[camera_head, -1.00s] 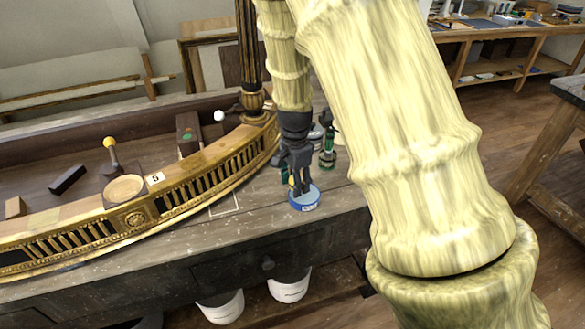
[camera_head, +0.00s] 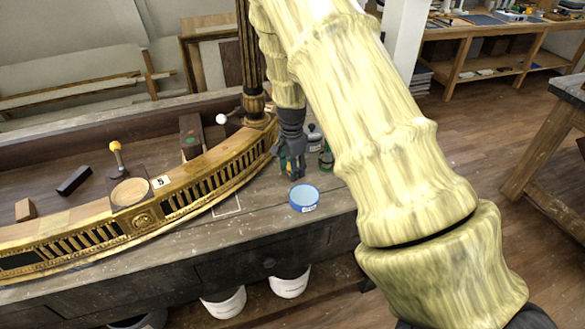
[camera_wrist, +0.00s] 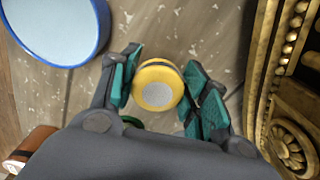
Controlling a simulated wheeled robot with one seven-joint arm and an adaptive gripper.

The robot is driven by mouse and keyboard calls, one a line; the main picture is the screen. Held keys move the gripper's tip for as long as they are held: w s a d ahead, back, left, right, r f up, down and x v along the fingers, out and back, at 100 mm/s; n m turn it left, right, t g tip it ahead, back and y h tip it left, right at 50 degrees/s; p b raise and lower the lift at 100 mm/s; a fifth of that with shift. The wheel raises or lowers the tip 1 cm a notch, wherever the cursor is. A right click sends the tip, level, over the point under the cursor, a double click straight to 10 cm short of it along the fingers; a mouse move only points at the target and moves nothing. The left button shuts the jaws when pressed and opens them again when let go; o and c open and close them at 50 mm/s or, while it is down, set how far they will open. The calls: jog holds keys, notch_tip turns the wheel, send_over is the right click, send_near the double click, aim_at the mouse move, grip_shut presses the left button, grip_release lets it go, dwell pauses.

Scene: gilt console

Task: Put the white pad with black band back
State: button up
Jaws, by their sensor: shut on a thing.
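My gripper (camera_head: 291,158) is over the bench beside the console's right end. In the wrist view my gripper (camera_wrist: 158,88) is shut on a round yellow piece (camera_wrist: 138,88) with a pale grey disc on its end, held between the teal finger pads. A small white ball on a stem (camera_head: 221,119) is by the console's right part. A blue round tin (camera_head: 304,207) stands in front of my gripper, and also shows in the wrist view (camera_wrist: 72,60).
Small bottles (camera_head: 326,158) stand behind my gripper on the right. A white square outline (camera_head: 228,211) on the bench is bare. White buckets (camera_head: 289,286) stand below.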

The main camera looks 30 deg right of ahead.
jog(key=shift+f, duration=0.65)
jog(key=shift+f, duration=0.1)
jog(key=o, duration=1.1)
jog(key=shift+c, duration=0.2)
notch_tip(320, 180, up, 12)
jog(key=b, duration=0.2)
jog(key=shift+b, duration=0.3)
